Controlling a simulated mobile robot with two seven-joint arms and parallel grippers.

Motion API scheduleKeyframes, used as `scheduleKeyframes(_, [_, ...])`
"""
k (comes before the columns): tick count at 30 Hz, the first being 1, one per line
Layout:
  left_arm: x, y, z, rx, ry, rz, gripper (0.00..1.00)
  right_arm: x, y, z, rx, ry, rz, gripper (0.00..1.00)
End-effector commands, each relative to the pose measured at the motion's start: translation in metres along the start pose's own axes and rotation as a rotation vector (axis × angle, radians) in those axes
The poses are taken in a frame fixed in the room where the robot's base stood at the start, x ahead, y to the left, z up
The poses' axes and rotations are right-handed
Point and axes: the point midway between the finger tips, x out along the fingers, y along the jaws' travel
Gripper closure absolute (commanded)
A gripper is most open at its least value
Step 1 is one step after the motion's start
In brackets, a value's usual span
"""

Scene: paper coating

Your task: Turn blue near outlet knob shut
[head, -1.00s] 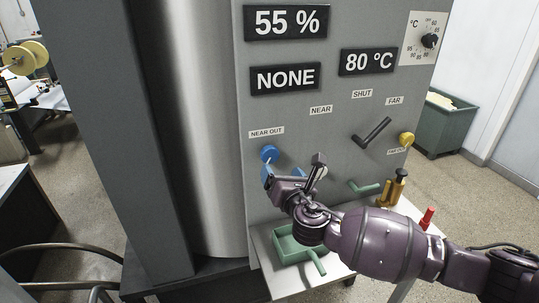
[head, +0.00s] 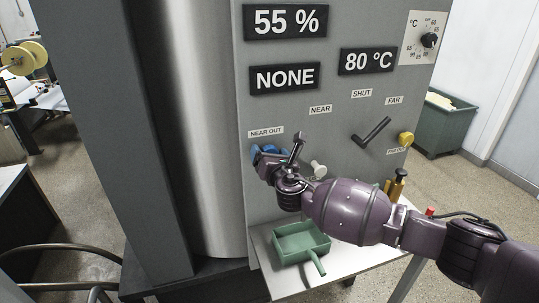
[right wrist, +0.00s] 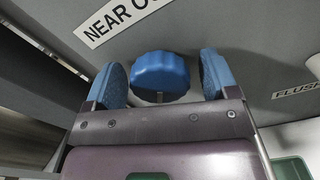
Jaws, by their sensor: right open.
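The blue near outlet knob (head: 269,149) sits on the grey machine panel under the NEAR OUT label (head: 266,132). It also shows in the right wrist view (right wrist: 160,72) as a round, scalloped knob on a short stem. My right gripper (head: 270,155) is open at the knob. In the wrist view its two blue-padded fingers (right wrist: 162,78) stand on either side of the knob, with a gap visible on both sides. In the head view the fingers partly hide the knob. My left gripper is not in view.
A white knob (head: 318,169) is just right of my right gripper. A dark lever (head: 371,132) and a yellow knob (head: 406,138) are further right. A green tray (head: 301,252) stands on the white shelf below. The displays (head: 284,77) read 55 %, NONE and 80 °C.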

Motion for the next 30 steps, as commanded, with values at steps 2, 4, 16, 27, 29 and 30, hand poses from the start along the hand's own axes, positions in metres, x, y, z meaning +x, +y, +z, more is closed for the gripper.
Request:
scheduleKeyframes(2, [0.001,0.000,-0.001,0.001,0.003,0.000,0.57,0.000,0.000,0.000,0.000,0.000,0.000,0.20])
scheduleKeyframes(4, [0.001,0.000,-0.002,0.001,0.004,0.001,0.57,0.000,0.000,0.000,0.000,0.000,0.000,0.20])
scheduleKeyframes(16, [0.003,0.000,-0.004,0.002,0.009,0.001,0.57,0.000,0.000,0.000,0.001,0.000,0.000,0.70])
scheduleKeyframes(27, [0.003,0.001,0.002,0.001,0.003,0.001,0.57,-0.001,0.000,-0.002,0.110,0.001,-0.002,0.69])
scheduleKeyframes(29, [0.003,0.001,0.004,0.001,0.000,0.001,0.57,0.000,0.000,-0.002,0.150,0.001,-0.002,0.69])
scheduleKeyframes(30, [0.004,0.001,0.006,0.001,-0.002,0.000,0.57,-0.001,-0.001,-0.002,0.181,0.002,-0.002,0.69])
